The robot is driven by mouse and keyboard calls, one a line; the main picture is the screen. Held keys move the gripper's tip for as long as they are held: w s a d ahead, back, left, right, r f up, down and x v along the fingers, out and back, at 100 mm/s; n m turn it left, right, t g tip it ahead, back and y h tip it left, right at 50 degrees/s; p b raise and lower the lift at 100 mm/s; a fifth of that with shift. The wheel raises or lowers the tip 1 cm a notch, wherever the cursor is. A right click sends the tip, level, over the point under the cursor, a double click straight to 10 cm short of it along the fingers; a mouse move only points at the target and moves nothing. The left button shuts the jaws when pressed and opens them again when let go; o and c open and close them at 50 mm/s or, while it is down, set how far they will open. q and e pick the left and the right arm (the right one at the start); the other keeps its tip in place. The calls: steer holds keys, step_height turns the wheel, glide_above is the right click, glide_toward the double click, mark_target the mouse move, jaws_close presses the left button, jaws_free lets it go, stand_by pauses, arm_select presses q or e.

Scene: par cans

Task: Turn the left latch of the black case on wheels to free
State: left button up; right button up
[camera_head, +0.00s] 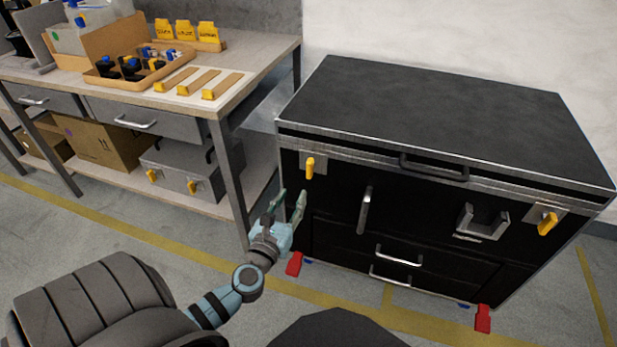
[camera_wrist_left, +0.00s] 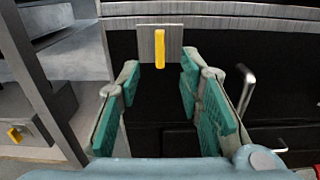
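The black case (camera_head: 440,110) stands on the floor at the right of the head view, its lid down. Its left latch (camera_head: 310,168) is a yellow handle on a grey plate, hanging about upright. The latch also shows in the left wrist view (camera_wrist_left: 160,49), above and beyond the gap between my fingers. The right latch (camera_head: 547,223) is yellow too and slightly tilted. My left gripper (camera_head: 289,208) is open and empty, in front of the case's left side and below the left latch, apart from it. My right gripper is out of view.
A workbench (camera_head: 262,75) with bins, yellow-tipped pieces and drawers stands at the left. A grey case with yellow latches (camera_head: 185,172) sits on its lower shelf. Metal handles (camera_head: 365,210) stick out of the black case's front. Red pedals (camera_head: 294,264) show near its bottom corners.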

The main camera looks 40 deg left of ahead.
arm_select(q)
glide_toward(308, 167)
steer(key=x, duration=0.4)
steer(key=shift+w+r+b, duration=0.1)
steer(key=shift+w+b, duration=0.15)
steer(key=shift+b, duration=0.05)
steer(key=b+x, duration=0.1)
steer(key=x, duration=0.3)
steer(key=shift+w+a, duration=0.15)
steer(key=shift+w, duration=0.15)
steer(key=shift+w+a, duration=0.1)
steer(key=shift+w, duration=0.25)
jaws_close()
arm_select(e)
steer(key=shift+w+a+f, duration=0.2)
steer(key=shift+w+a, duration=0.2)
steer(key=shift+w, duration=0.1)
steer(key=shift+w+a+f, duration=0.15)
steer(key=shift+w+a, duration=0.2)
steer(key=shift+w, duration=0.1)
